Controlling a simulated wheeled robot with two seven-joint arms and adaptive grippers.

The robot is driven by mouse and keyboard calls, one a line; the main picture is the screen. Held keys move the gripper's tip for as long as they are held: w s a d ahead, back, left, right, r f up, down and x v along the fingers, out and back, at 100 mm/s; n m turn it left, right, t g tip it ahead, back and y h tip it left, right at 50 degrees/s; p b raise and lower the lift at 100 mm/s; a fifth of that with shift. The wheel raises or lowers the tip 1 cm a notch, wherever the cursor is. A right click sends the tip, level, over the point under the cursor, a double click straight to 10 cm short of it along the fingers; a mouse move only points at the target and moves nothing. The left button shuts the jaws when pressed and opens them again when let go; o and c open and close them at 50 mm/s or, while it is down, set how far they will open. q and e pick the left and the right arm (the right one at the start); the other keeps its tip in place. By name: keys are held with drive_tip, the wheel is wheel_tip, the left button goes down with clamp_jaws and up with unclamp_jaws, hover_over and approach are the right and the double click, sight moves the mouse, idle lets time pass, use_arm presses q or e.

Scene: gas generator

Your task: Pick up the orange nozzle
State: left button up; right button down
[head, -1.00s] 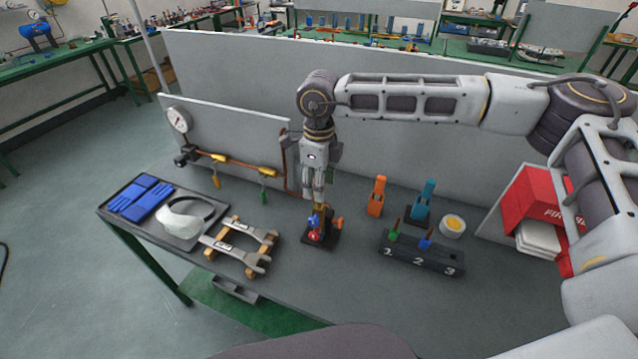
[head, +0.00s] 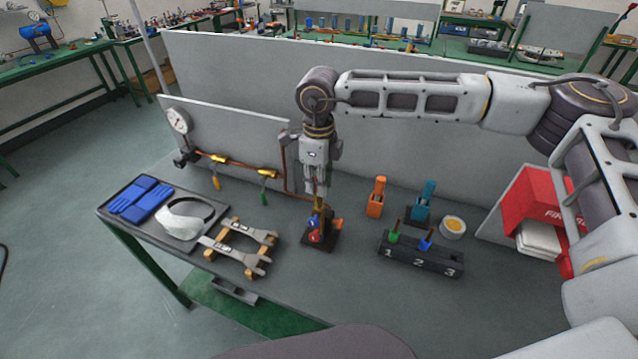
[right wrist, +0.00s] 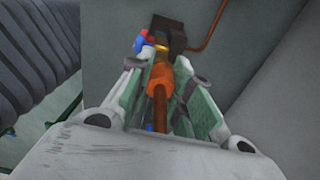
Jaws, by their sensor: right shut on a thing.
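The orange nozzle (right wrist: 160,78), with its copper-brown stem, is between the fingers of my right gripper (right wrist: 158,100) in the right wrist view. In the head view my right gripper (head: 318,192) points straight down, shut on it, over a small dark stand with red and blue knobs (head: 315,232). The fingers mostly hide the nozzle in the head view. Whether its lower end touches the brass part of the stand cannot be told. My left gripper is not in view.
A black rack (head: 415,258) marked 1, 2, 3 holds a green and a blue nozzle; slot 3 looks empty. Orange (head: 377,197) and teal (head: 424,203) tools and a round tin (head: 453,227) stand behind. Wrenches (head: 240,245) lie left. A grey panel (head: 420,140) rises behind.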

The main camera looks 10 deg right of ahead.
drive_tip(key=shift+r+b, duration=0.75)
drive_tip(key=shift+r, duration=3.9)
drive_tip(key=shift+f, duration=0.1)
